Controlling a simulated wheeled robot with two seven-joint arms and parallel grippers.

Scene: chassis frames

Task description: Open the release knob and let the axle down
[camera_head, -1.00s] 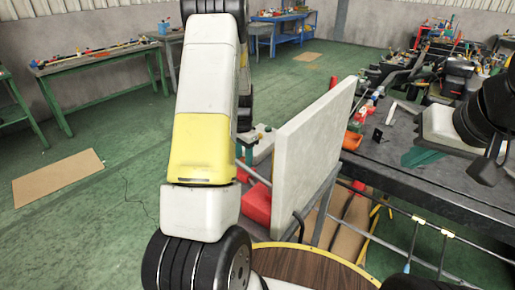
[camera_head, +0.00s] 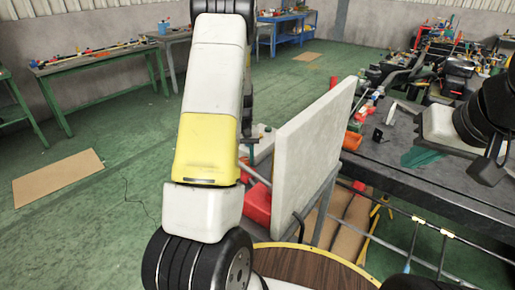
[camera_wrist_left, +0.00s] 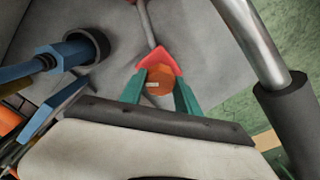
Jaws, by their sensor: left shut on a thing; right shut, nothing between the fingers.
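In the left wrist view, my left gripper (camera_wrist_left: 159,94) has green fingers shut on an orange-red knob (camera_wrist_left: 158,80). A thin grey rod (camera_wrist_left: 148,22) runs up from the knob's far side. A thick steel tube (camera_wrist_left: 252,40) with a dark sleeve (camera_wrist_left: 288,108) stands to the right, apart from the fingers; I cannot tell whether it is the axle. In the head view my left arm hides the left gripper and the knob. My right gripper (camera_head: 422,158) is shut and empty, its green fingers over the dark workbench at the right.
A pale upright panel (camera_head: 312,150) stands between my left arm and the dark workbench (camera_head: 400,178). Blue parts (camera_wrist_left: 72,52) lie left of the knob in the wrist view. Open green floor (camera_head: 100,225) lies at the left.

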